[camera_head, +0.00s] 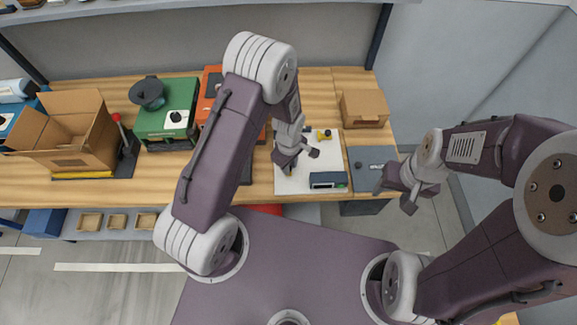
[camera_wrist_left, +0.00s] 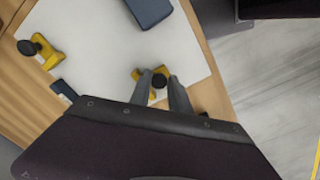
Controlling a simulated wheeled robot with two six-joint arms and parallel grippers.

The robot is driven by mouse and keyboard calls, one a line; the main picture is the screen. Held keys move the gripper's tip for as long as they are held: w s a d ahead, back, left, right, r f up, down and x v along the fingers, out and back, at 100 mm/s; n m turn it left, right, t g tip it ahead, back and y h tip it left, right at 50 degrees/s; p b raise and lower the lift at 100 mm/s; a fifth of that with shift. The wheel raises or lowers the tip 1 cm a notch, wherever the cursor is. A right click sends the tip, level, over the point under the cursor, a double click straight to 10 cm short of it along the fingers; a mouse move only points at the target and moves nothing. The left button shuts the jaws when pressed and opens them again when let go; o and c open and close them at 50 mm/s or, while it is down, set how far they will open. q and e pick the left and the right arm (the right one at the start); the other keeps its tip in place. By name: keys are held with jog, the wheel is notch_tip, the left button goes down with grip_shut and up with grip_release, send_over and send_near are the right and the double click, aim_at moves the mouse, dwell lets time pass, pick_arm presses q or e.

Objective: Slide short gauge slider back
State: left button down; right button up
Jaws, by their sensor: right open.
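A white board (camera_head: 300,180) lies on the wooden bench, with yellow pieces on it. One yellow piece with a black knob (camera_head: 322,134) stands at the board's far side; it also shows in the left wrist view (camera_wrist_left: 40,50). A second yellow piece with a black knob (camera_wrist_left: 158,81) lies at my left gripper (camera_wrist_left: 160,80); the gripper's two fingers stand on either side of this knob. Whether they touch it I cannot tell. In the head view, the left gripper (camera_head: 299,157) hides most of this piece. My right gripper (camera_head: 393,199) is open and empty, off the bench's right front.
A dark block with a display (camera_head: 328,180) stands at the board's front. A grey-blue plate (camera_head: 372,158) lies right of the board. A closed cardboard box (camera_head: 364,108), an orange device (camera_head: 212,85), a green device (camera_head: 170,112) and an open cardboard box (camera_head: 68,130) crowd the bench.

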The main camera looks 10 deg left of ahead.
pick_arm(q)
jog(key=shift+s+a+f, duration=0.1)
jog(key=shift+s, duration=0.2)
jog(key=c, duration=1.2)
grip_release()
jog(key=shift+w+f+g, duration=0.2)
jog(key=shift+w+g, duration=0.1)
jog(key=shift+a, duration=0.1)
jog(key=shift+s+a+r, duration=0.1)
jog(key=shift+r, duration=0.45)
notch_tip(320, 180, up, 8)
jog(key=b, duration=0.1)
pick_arm(e)
jog(key=shift+w+a+f, duration=0.15)
jog(key=shift+w+f, duration=0.35)
jog(key=shift+f, duration=0.25)
